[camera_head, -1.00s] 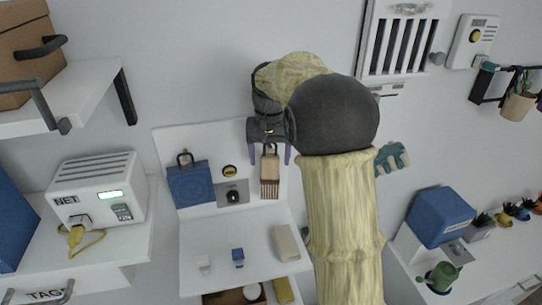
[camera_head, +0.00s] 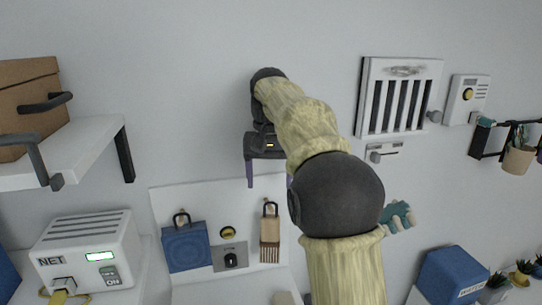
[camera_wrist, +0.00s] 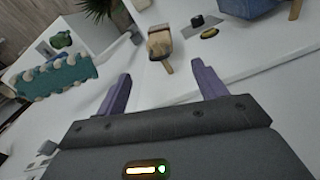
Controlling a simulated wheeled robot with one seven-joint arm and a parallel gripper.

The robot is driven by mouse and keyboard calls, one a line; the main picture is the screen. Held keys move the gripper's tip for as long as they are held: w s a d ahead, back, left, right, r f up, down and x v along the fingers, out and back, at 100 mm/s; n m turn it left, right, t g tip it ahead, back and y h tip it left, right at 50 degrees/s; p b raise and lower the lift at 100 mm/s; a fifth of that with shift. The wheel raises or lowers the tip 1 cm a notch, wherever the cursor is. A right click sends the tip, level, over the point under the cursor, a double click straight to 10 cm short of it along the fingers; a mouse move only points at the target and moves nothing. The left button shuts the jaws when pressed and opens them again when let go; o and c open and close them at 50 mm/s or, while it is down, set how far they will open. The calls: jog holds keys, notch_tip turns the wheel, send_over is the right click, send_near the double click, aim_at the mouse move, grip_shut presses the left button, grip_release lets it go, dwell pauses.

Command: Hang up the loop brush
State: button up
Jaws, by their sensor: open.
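The loop brush (camera_head: 270,240) has a light wooden body, bristles at the bottom and a dark loop at the top. It hangs upright against the white back panel (camera_head: 212,195), its loop at a small peg; the exact seat of the loop is too small to tell. My gripper (camera_head: 268,178) is open and empty, above the brush and apart from it. In the wrist view the brush (camera_wrist: 160,43) lies beyond the two spread purple fingers (camera_wrist: 161,72), with nothing between them.
A blue square item (camera_head: 186,248) with a dark loop hangs left of the brush. A knob (camera_head: 231,260) sits between them. A white NET box (camera_head: 85,250) and a shelf (camera_head: 85,155) are at left. A teal brush-like item (camera_head: 397,216) is at right.

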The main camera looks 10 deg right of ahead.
notch_tip(320, 180, up, 6)
jog(key=shift+p, duration=0.3)
dwell(0.4)
